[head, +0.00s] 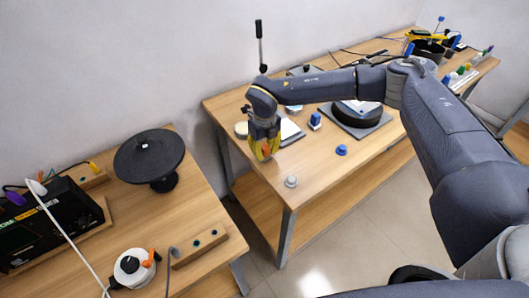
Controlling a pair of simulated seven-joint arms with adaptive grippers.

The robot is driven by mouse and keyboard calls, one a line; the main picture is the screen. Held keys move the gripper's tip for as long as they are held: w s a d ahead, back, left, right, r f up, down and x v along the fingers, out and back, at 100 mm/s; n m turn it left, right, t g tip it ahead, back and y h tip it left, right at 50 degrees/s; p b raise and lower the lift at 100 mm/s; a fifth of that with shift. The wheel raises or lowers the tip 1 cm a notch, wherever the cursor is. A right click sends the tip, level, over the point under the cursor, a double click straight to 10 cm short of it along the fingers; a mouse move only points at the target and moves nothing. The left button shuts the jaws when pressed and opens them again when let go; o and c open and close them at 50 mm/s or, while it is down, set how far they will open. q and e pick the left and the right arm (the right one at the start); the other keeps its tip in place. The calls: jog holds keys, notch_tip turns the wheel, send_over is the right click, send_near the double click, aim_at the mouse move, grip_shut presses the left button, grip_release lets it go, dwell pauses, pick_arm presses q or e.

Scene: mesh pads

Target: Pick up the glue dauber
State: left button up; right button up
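My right gripper (265,147) hangs down over the left front part of the far wooden table. Its arm comes in from the right. Yellow and orange show at its fingers. I cannot tell whether it is open, shut, or holding something. I cannot single out the glue dauber for sure. Small items near the gripper are a blue and white bottle-like piece (315,121), a blue knob-like piece (341,150) and a small grey piece (291,182) near the front corner. My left gripper is not in view.
The far table (335,172) also holds a dark round turntable (358,116), a grey flat pad (291,131) and a pale disc (241,129). The left table (205,280) holds a black round stand (150,156), a black box (45,228) and a white round device (130,270). A gap separates the tables.

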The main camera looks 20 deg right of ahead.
aim_at(264, 146)
grip_shut()
jog(key=shift+r, duration=0.1)
notch_tip(264, 146, up, 20)
dwell(0.8)
jog(key=shift+c, duration=0.2)
grip_release()
grip_shut()
